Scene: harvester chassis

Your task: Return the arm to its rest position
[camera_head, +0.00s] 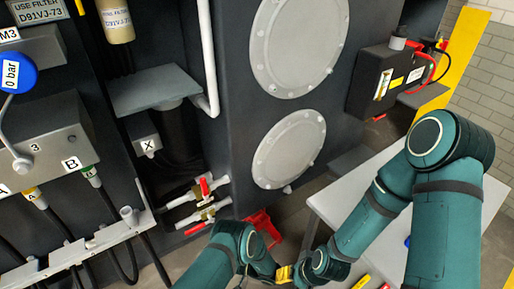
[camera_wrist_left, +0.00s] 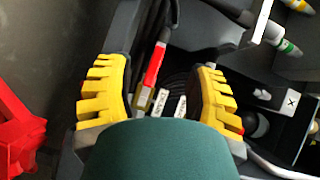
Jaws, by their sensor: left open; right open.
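My left gripper (camera_wrist_left: 158,85) is open in the left wrist view, with yellow ribbed fingers spread wide. Behind the gap between them is a red-handled fitting with a brass part (camera_wrist_left: 150,80). I cannot tell how far off it is, and nothing is clearly held. In the head view my left arm shows low in the middle, but its gripper is hidden or out of frame. My right gripper (camera_head: 284,273) shows partly at the bottom of the head view, as a yellow finger at the end of the right arm. It is open; the rest is hidden.
The dark chassis panel has round covers (camera_head: 299,45) and red-handled valves (camera_head: 205,195). A grey table (camera_head: 345,190) stands at the right below a black box (camera_head: 385,78). A red object (camera_head: 265,225) is behind my arms. Hoses hang below the grey box (camera_head: 45,140).

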